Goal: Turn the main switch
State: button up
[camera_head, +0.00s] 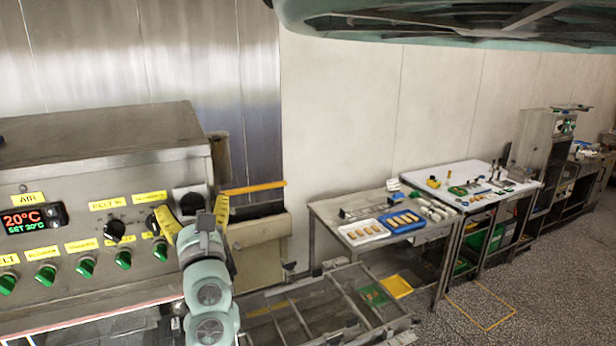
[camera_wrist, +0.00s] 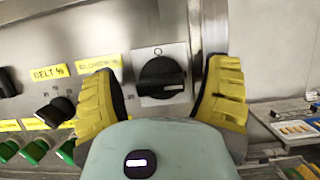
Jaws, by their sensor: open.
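The main switch (camera_wrist: 161,77) is a large black rotary knob on a pale square plate at the right end of the control panel. A small ring mark shows above it, and its bar lies about level with a white mark toward the right. In the head view the switch (camera_head: 188,200) is partly hidden by my gripper. My gripper (camera_wrist: 162,70) has yellow ribbed fingers, open, one on each side of the switch in the wrist view. I see gaps on both sides and no contact. In the head view my gripper (camera_head: 192,206) is in front of the panel.
Smaller black knobs (camera_head: 115,230) and green knobs (camera_head: 85,267) sit left of the switch under yellow labels. A display (camera_head: 33,219) reads 20°C. A mesh frame (camera_head: 290,312) extends at lower right. Tables with trays (camera_head: 363,231) stand further right.

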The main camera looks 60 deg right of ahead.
jog(key=shift+w, duration=0.1)
jog(key=c, duration=1.2)
